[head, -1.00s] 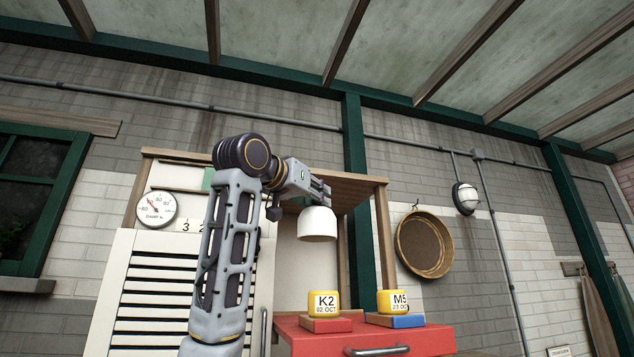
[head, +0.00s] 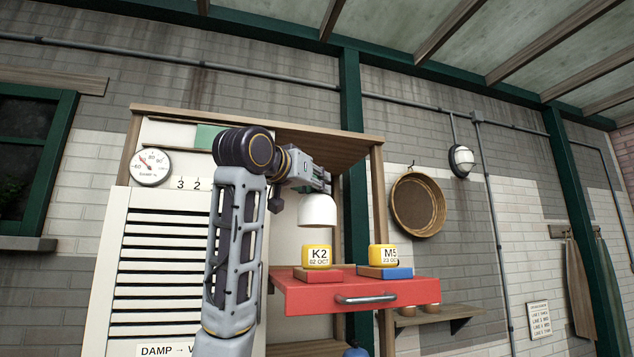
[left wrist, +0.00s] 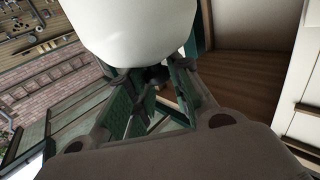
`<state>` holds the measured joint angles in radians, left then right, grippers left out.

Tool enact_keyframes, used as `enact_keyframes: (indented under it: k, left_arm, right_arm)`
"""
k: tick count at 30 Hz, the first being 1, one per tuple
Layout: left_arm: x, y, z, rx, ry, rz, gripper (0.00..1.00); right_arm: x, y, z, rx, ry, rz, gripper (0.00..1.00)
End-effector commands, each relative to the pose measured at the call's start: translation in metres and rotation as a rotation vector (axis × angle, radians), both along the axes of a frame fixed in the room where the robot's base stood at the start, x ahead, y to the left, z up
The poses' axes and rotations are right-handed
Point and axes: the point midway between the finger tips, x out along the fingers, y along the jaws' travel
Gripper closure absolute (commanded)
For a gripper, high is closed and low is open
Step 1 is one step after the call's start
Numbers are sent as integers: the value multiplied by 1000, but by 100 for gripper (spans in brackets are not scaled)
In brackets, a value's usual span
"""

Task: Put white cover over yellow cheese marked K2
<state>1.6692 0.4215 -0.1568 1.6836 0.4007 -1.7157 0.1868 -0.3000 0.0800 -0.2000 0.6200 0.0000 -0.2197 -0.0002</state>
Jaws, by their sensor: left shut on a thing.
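The yellow cheese marked K2 (head: 316,256) sits on a red block (head: 318,275) on the red drawer shelf. The white cover (head: 317,210), a dome with its open side down, hangs in the air above K2, with a gap between them. My left gripper (head: 318,190) is shut on the top of the cover. In the left wrist view the white cover (left wrist: 140,30) fills the top, between the fingers of the left gripper (left wrist: 155,78). The hold on its knob is partly hidden. My right gripper is not in view.
A yellow cheese marked M5 (head: 384,256) sits on a blue block (head: 384,272) to the right of K2. The red drawer (head: 400,290) has a metal handle (head: 366,298). A wooden cabinet frame (head: 378,190) and a white louvred panel (head: 165,270) stand close by.

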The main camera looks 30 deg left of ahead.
Motion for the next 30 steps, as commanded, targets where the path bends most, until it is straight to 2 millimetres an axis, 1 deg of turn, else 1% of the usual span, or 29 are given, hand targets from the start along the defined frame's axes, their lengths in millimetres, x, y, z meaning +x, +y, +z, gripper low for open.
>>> enact_keyframes:
  k: [11,30]
  left_arm:
    - [0,0,-3,0,0,0,100]
    - [0,0,-33,0,1,0,100]
  right_arm:
    - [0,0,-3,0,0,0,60]
    - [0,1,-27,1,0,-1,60]
